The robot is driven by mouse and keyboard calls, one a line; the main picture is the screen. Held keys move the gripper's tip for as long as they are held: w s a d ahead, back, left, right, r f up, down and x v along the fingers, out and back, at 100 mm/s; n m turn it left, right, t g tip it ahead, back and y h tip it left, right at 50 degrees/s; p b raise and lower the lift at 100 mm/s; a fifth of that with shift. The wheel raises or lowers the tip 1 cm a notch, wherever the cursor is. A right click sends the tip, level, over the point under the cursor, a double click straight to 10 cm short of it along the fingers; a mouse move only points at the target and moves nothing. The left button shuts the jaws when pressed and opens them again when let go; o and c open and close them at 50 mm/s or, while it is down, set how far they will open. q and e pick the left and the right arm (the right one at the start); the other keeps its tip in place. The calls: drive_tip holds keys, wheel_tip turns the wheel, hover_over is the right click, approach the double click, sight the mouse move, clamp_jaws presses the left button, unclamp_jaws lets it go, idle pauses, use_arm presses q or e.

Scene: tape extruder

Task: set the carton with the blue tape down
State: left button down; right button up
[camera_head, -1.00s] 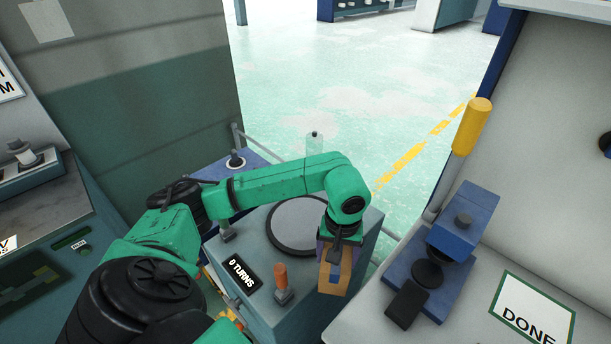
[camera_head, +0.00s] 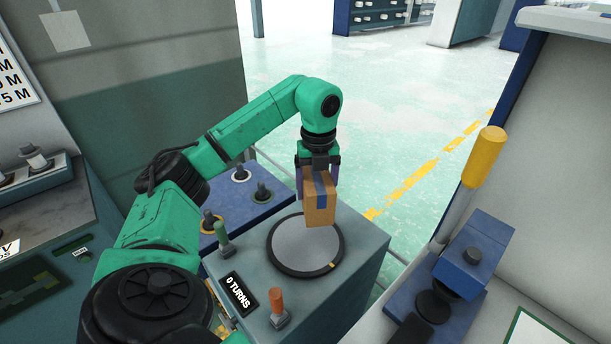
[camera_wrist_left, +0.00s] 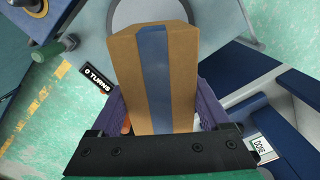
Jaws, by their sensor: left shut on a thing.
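The brown carton with a blue tape stripe (camera_head: 320,205) hangs upright in my left gripper (camera_head: 318,178), which is shut on it with purple fingers on both sides. The carton is over the round grey turntable (camera_head: 300,247) on the grey machine top; whether its bottom touches the disc I cannot tell. In the left wrist view the carton (camera_wrist_left: 181,75) fills the middle, with the blue stripe running along it, and covers part of the disc. My right gripper is not in view.
A "0 TURNS" display (camera_head: 239,293), a green knob (camera_head: 223,238) and an orange knob (camera_head: 278,308) are on the machine top. A blue unit with several knobs (camera_head: 262,192) stands behind. A blue device with a yellow-handled lever (camera_head: 484,157) is at right.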

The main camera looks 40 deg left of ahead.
sight(306, 170)
use_arm(q)
drive_tip(key=a+r+n, duration=0.1)
drive_tip(key=n, duration=0.2)
drive_tip(key=a+r+n, duration=0.1)
drive_tip(key=n, duration=0.2)
drive_tip(key=r+n, duration=0.1)
drive_tip(key=n, duration=0.2)
drive_tip(key=shift+a+r, duration=0.2)
drive_tip(key=shift+a, duration=0.2)
drive_tip(key=shift+s+a+r+n, duration=0.1)
drive_tip(key=shift+a+r+n, duration=0.1)
drive_tip(key=shift+n, duration=0.8)
wheel_tip(306, 170, down, 8)
drive_tip(key=b, duration=0.4)
drive_tip(key=shift+r+b, duration=0.2)
drive_tip(key=shift+b, duration=0.1)
wheel_tip(306, 170, down, 12)
drive_tip(key=shift+f, duration=0.25)
unclamp_jaws()
